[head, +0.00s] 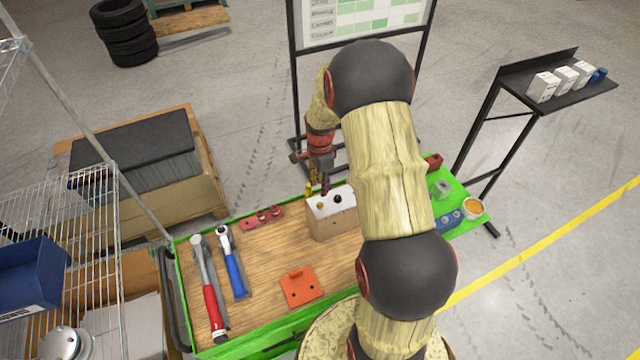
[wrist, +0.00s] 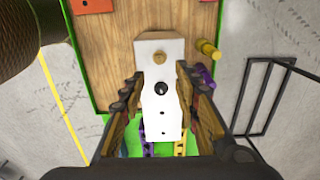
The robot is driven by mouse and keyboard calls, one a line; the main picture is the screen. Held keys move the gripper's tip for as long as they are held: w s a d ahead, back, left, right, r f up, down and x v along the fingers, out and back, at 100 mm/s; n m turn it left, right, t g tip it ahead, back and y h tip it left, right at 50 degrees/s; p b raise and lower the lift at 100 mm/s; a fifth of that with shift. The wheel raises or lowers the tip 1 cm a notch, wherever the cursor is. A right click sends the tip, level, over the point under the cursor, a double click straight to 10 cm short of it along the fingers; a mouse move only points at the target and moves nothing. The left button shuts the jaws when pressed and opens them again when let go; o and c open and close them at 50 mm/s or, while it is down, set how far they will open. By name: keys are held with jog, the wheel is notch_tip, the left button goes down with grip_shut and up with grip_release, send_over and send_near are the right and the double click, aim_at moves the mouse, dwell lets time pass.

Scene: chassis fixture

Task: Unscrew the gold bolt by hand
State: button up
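The gold bolt (wrist: 160,57) stands in the white top of the fixture block (wrist: 152,45), nearest the block's upper end in the wrist view. A black bolt (wrist: 161,88) sits beside it in the same row, followed by dark holes. In the head view the block (head: 334,224) stands on the bench with the gold bolt (head: 320,205) and black bolt (head: 337,199) on top. My gripper (wrist: 160,74) is open and empty, its fingers spread on either side of the row. The gold bolt appears just past the fingertips; their height above it is unclear.
The wooden bench top (head: 265,265) holds a red-handled tool (head: 211,300), a blue-handled ratchet (head: 234,270), an orange plate (head: 298,287) and a red rack (head: 262,218). Yellow (wrist: 207,48) and purple (wrist: 203,75) cylinders lie close beside the block. My arm hides part of the bench's right side.

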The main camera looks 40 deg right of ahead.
jog(key=b, duration=0.3)
send_over(320, 203)
jog(key=shift+f, duration=2.9)
jog(key=shift+f, duration=0.2)
jog(key=shift+f+b, duration=1.35)
jog(key=shift+f, duration=0.45)
jog(key=shift+r, duration=0.25)
jog(key=shift+c, duration=0.2)
jog(key=shift+s, duration=0.1)
jog(key=c, duration=0.8)
